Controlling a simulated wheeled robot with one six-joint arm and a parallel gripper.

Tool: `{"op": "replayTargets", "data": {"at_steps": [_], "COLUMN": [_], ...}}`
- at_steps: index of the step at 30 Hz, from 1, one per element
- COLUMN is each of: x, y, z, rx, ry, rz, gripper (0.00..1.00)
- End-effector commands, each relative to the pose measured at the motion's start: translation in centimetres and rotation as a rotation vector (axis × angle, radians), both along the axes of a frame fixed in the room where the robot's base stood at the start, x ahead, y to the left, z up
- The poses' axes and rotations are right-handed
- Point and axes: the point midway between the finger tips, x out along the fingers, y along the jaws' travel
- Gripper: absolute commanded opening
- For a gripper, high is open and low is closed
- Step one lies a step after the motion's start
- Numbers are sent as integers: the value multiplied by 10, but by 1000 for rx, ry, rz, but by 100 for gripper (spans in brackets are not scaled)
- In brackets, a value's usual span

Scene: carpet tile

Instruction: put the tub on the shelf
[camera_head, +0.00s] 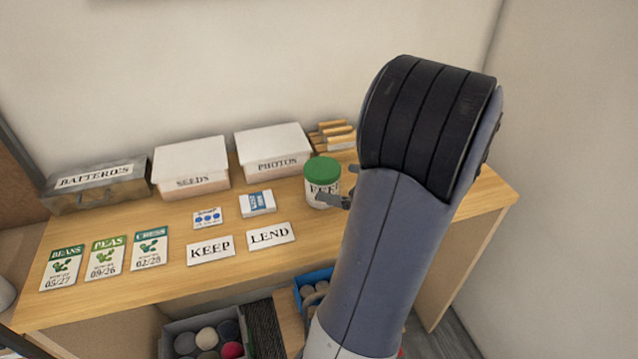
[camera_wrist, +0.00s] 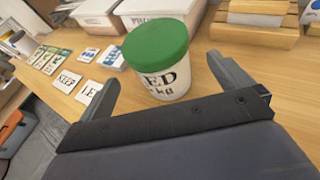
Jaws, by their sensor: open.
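The tub (camera_head: 322,184) is white with a green lid and dark lettering. In the wrist view the tub (camera_wrist: 160,62) stands just beyond and between my open fingers. My gripper (camera_wrist: 165,88) is open and empty; one finger shows on each side of the tub's near side, and I cannot tell whether either touches it. In the head view my gripper (camera_head: 340,200) is mostly hidden behind my arm, with a fingertip showing beside the tub's lower right.
Wooden blocks (camera_head: 333,134) are behind the tub. Seed packets (camera_head: 107,258) and KEEP (camera_head: 210,249) and LEND (camera_head: 270,235) cards lie in front. Bins (camera_head: 205,335) sit below.

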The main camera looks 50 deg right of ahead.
Motion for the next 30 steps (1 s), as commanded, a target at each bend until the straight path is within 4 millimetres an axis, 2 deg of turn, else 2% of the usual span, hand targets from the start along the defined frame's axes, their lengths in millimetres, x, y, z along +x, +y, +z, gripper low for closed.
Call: {"op": "replayTargets", "data": {"at_steps": [3, 8, 18, 27, 30], "x": [12, 20, 59, 63, 63], "y": [2, 3, 6, 5, 5], "z": [-5, -8, -27, -28, -28], "rx": [0, 0, -2, -3, -3], "ry": [1, 1, 2, 2, 2], "rz": [3, 4, 5, 2, 2], "gripper": [99, 99, 99, 99, 91]}}
